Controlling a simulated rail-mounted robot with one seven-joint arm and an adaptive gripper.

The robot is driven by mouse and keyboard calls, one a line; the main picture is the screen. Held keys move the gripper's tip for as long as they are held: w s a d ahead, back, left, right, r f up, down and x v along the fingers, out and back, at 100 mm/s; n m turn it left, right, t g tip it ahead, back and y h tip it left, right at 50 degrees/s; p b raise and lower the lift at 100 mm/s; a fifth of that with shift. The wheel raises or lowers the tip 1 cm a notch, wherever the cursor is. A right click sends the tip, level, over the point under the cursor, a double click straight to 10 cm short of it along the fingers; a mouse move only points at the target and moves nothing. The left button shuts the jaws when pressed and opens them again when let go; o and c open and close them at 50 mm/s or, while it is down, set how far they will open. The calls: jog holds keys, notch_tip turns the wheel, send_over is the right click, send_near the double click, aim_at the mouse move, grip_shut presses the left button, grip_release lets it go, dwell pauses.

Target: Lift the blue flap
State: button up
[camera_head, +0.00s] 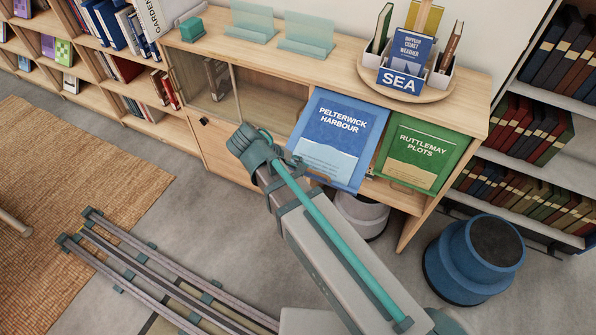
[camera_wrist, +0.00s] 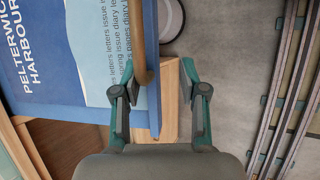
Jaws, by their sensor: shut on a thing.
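The blue flap (camera_head: 338,130), lettered "PELTERWICK HARBOUR", is on the cabinet front beside the green flap. It looks tilted, its lower edge standing out from the front. In the wrist view the blue flap (camera_wrist: 55,55) fills the upper left. A tan rod-like handle (camera_wrist: 140,35) runs along its lower edge, between my fingers. My gripper (camera_wrist: 157,72) is shut on this handle, with one finger on each side. In the head view my gripper (camera_head: 297,163) is at the flap's lower left, partly hidden by my arm.
The green flap (camera_head: 421,150), "RUTTLEMAY PLOTS", is just right of the blue one. A tray (camera_head: 440,95) with books and a "SEA" sign stands on the cabinet top. A blue stool (camera_head: 450,265) is at right; a grey stool (camera_head: 362,212) stands below the flaps.

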jog(key=a+r+p, duration=0.5)
jog(key=r+p, duration=0.4)
jog(key=r, duration=0.2)
jog(key=shift+w+r+p, duration=0.15)
jog(key=shift+w+p, duration=0.1)
jog(key=shift+p, duration=0.05)
dwell(0.8)
jog(key=shift+c, duration=0.2)
